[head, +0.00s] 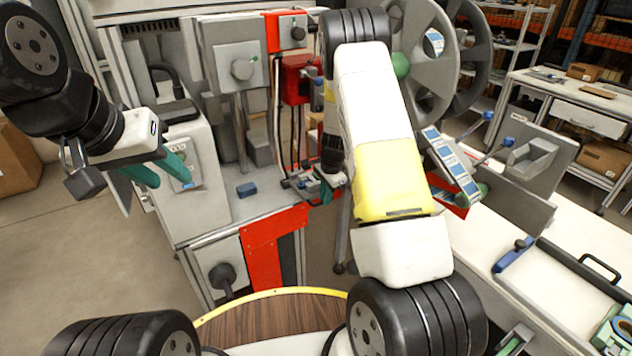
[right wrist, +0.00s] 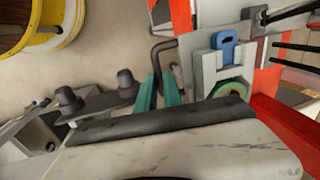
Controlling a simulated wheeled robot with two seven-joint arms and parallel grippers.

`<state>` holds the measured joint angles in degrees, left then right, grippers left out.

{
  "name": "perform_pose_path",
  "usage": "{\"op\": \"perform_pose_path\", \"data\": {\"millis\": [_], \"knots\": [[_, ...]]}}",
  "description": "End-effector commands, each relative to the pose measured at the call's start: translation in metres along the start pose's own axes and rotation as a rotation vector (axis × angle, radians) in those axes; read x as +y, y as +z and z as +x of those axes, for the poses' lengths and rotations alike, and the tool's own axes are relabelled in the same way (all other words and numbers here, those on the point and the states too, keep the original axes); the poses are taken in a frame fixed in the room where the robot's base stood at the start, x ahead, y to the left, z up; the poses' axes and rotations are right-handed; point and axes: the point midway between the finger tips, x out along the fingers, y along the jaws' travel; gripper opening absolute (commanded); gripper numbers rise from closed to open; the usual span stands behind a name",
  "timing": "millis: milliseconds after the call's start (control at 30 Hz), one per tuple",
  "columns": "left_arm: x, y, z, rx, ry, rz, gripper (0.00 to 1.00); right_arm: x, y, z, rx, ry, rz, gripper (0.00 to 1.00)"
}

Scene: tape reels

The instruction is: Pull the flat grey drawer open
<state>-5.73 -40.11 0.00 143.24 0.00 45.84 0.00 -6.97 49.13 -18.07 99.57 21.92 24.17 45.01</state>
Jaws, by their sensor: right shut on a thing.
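My right gripper (right wrist: 158,88) has its two teal fingers closed around a dark bent bar handle (right wrist: 157,52) in the right wrist view. The handle stands beside a flat grey panel (right wrist: 187,52), which looks like part of the grey drawer; its full outline is hidden. In the head view my right gripper (head: 325,190) is small and partly covered by my own arm, at the right end of the grey worktop. My left gripper (head: 172,181) is open and empty, its teal fingers apart, in front of the machine's white housing at the left.
Large grey reels (head: 420,45) stand behind my right arm. A white bench (head: 590,235) with a blue-handled tool (head: 513,254) is at the right.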

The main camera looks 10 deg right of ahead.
Motion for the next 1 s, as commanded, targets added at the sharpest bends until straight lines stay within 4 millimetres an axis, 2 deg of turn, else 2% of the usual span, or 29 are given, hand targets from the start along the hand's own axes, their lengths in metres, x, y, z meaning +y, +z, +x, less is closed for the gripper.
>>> {"op": "perform_pose_path", "data": {"millis": [167,267,700,1000], "knots": [[0.0,0.0,0.0,0.0,0.0,0.0,0.36,-0.001,0.02,0.0,-0.003,0.0,-0.004,0.0],[0.0,0.0,0.0,0.0,0.0,0.0,0.36,-0.001,0.039,0.0,-0.004,0.001,-0.005,0.0],[0.0,0.0,0.0,0.0,0.0,0.0,0.36,-0.003,0.146,0.0,-0.002,0.0,-0.008,0.0],[0.0,0.0,0.0,0.0,0.0,0.0,0.36,-0.004,0.194,0.0,-0.001,0.0,-0.003,0.0]]}}
